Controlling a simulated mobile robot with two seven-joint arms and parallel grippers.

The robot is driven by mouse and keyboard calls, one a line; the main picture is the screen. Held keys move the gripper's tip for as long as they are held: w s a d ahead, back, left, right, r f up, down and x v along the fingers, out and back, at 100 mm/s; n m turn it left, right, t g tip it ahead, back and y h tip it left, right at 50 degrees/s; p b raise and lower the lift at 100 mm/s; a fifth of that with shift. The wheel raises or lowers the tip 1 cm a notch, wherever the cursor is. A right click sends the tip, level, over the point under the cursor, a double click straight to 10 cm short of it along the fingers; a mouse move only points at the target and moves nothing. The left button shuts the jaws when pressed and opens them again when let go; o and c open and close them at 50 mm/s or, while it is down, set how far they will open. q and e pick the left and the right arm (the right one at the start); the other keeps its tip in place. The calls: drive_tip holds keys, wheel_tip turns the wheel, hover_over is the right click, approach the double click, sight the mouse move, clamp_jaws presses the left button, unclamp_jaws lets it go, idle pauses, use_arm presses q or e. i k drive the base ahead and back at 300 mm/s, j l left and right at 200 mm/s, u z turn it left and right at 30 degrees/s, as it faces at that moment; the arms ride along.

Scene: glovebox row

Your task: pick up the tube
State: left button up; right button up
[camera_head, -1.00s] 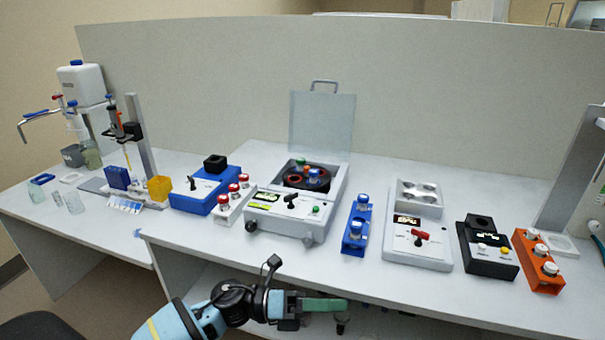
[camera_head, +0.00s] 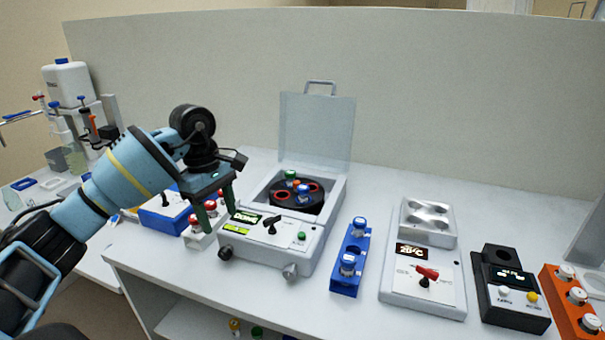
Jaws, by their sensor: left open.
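Several capped tubes are in view, and I cannot tell which one is meant. Red-capped tubes (camera_head: 194,221) stand in a white rack (camera_head: 204,241) at centre left, partly hidden by my gripper. A green-capped tube (camera_head: 291,174) and a blue-capped tube (camera_head: 303,190) sit in the dark rotor of the open centrifuge (camera_head: 262,259). My left gripper (camera_head: 220,221) is open and empty, fingers pointing down over the white rack, beside the centrifuge's left side; contact cannot be told. My right gripper is out of view.
A heater block (camera_head: 440,290), a black device (camera_head: 512,316) and an orange rack (camera_head: 563,308) with white-capped tubes stand to the right. A blue device (camera_head: 160,222) is behind my left arm. The raised centrifuge lid (camera_head: 316,125) stands behind. A grey partition (camera_head: 430,90) closes the back.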

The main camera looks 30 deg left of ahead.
sight(290, 175)
drive_tip(key=i, duration=1.1)
